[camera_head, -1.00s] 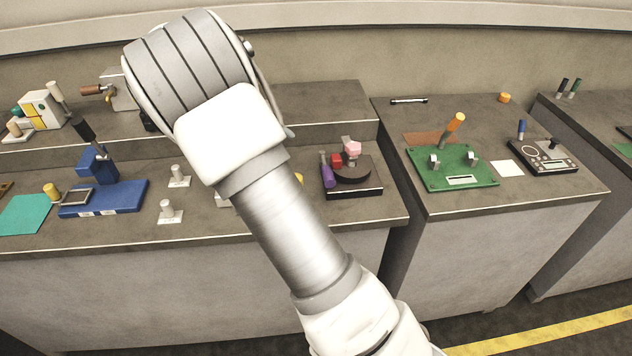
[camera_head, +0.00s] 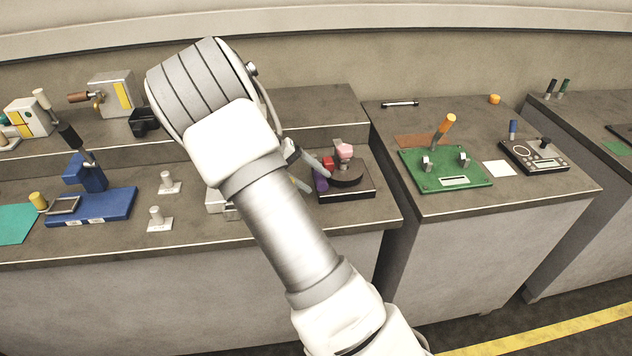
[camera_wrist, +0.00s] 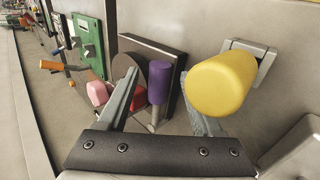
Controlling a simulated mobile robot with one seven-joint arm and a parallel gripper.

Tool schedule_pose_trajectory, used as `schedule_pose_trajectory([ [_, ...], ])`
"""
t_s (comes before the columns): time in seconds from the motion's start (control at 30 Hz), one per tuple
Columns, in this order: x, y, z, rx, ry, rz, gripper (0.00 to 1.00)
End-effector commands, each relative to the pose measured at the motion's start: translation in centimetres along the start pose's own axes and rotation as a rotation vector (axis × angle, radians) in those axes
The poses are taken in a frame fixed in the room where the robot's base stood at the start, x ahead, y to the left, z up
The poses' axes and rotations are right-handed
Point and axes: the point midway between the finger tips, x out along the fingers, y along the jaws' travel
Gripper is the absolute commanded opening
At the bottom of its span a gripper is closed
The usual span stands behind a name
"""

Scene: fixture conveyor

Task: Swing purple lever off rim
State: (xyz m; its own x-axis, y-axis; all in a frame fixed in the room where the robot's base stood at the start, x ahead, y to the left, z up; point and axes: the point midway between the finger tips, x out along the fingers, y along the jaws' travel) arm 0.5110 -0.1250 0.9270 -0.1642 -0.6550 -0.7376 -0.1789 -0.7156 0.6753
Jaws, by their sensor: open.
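The fixture has a black square base (camera_head: 352,192) with a dark round disc (camera_head: 347,176) on it. A pink knob (camera_head: 344,151) and a red block (camera_head: 328,162) stand at the disc. The purple lever (camera_head: 321,181) is at the left side of the fixture, partly hidden by my gripper (camera_head: 312,174). In the wrist view the purple lever (camera_wrist: 160,82) stands upright on a metal stem, between my open fingers. The left finger overlaps the disc (camera_wrist: 127,67) and red block (camera_wrist: 138,98). I cannot tell whether either finger touches the lever.
A yellow cylinder handle (camera_wrist: 222,83) on a grey bracket covers part of my right finger in the wrist view. Two small grey posts (camera_head: 159,219) and a blue fixture (camera_head: 93,206) stand left. A green board (camera_head: 444,170) sits on the table to the right, beyond a gap.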

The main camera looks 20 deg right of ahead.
Motion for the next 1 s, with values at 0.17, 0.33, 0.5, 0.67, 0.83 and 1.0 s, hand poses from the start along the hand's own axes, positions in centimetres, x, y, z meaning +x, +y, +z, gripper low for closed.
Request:
schedule_pose_trajectory([
  [0.17, 1.35, 0.02, 0.0, 0.0, 0.0, 0.0, 0.67],
  [0.33, 1.53, 0.03, 0.01, 0.0, 0.0, 0.0, 0.67],
  [0.5, 1.51, 0.03, 0.0, 0.0, 0.0, 0.0, 0.6],
  [0.67, 1.5, 0.06, 0.0, 0.0, 0.0, 0.001, 0.31],
  [0.83, 1.51, 0.11, 0.0, 0.001, 0.0, 0.001, 0.0],
  [1.0, 1.52, 0.14, 0.0, 0.001, -0.001, 0.002, 0.0],
])
